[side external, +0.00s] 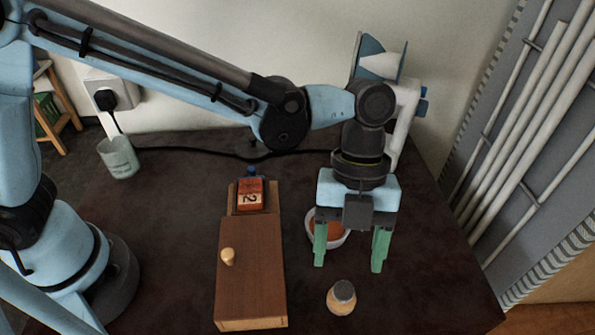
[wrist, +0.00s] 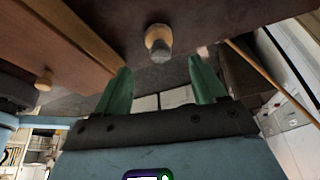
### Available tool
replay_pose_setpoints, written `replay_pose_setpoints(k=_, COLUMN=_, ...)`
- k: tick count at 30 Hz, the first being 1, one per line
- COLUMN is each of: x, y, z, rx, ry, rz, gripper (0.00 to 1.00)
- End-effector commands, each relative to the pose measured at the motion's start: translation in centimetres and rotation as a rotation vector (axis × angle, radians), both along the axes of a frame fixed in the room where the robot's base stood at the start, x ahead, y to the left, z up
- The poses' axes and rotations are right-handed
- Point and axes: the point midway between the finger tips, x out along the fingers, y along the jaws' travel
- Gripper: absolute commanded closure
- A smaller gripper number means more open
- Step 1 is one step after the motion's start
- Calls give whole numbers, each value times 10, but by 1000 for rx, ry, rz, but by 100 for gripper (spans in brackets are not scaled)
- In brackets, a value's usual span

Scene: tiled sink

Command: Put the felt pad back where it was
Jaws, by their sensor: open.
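I cannot pick out a felt pad for certain in either view. My gripper (side external: 348,265) is open, pointing down with its green fingers apart and nothing seen between them. In the wrist view my gripper (wrist: 160,82) also shows open. A white-rimmed bowl with an orange-brown inside (side external: 340,239) is partly hidden behind the fingers. A small jar with a grey lid (side external: 341,297) stands in front of my gripper; the jar also shows in the wrist view (wrist: 158,42). A wooden box (side external: 250,268) with a pale knob (side external: 227,257) lies to the left.
An orange-red block marked 2 (side external: 250,195) sits at the box's far end, with a small blue thing behind it. A glass cup (side external: 119,157) stands at the back left. A black cable (side external: 200,151) runs along the back. The tabletop (side external: 420,290) is clear at the right.

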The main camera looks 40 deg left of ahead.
Motion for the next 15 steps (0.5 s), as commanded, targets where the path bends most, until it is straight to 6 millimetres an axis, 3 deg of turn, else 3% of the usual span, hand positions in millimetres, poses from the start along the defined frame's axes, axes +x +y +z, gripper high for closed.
replay_pose_setpoints(k=3, x=6, y=4, z=18, rx=1, ry=0, rz=2, gripper=30)
replay_pose_setpoints(k=11, x=13, y=10, z=37, rx=2, ry=-1, rz=10, gripper=30)
replay_pose_setpoints(k=15, x=21, y=28, z=45, rx=24, ry=-21, rz=163, gripper=30)
